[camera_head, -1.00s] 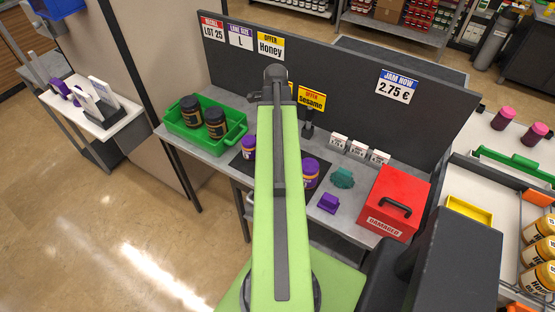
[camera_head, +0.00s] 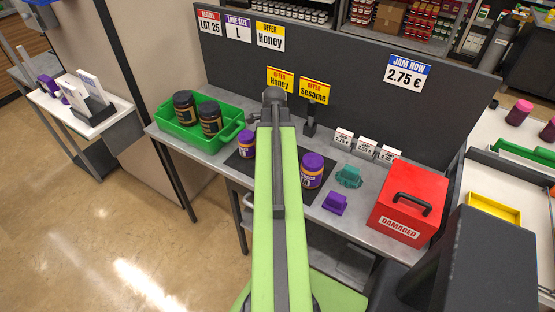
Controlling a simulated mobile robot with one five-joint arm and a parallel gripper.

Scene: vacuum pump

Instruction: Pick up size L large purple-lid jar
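A larger purple-lid jar (camera_head: 312,171) stands upright on a dark mat on the grey table, just right of my arm in the picture. A smaller purple-lid jar (camera_head: 246,144) stands on the mat just left of my arm. My green arm stretches up the middle of the picture and hides part of the mat between the jars. My gripper (camera_head: 259,118) is at the arm's far dark end, mostly hidden. I cannot make out its fingers or whether it holds anything.
A green crate (camera_head: 230,131) with two dark jars stands at the table's left. A purple block (camera_head: 335,203), a teal object (camera_head: 349,177), small price cards (camera_head: 365,147) and a red DAMAGED box (camera_head: 408,204) are to the right. A dark sign panel (camera_head: 345,75) closes the back.

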